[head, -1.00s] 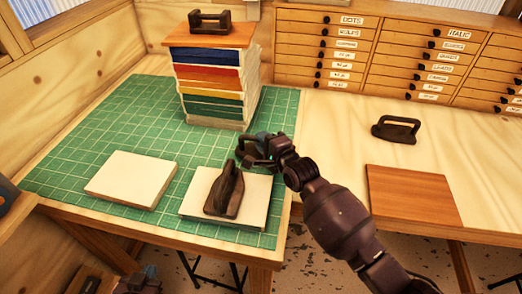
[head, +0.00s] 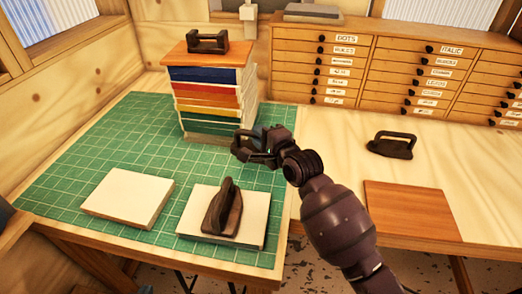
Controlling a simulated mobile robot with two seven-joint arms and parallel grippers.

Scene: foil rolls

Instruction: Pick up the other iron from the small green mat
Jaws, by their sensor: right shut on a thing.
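A dark iron (head: 224,208) with an arched handle rests on a pale board (head: 255,238) at the front of the green mat (head: 55,185). A second dark iron (head: 391,146) stands on the bare wooden table at the right. My left gripper is not in view.
The book stack (head: 205,95) stands at the back of the mat. Another pale board (head: 128,199) lies at the front left. A reddish wooden board (head: 410,211) lies at the right. Labelled drawers (head: 395,78) line the back. The mat's left side is clear.

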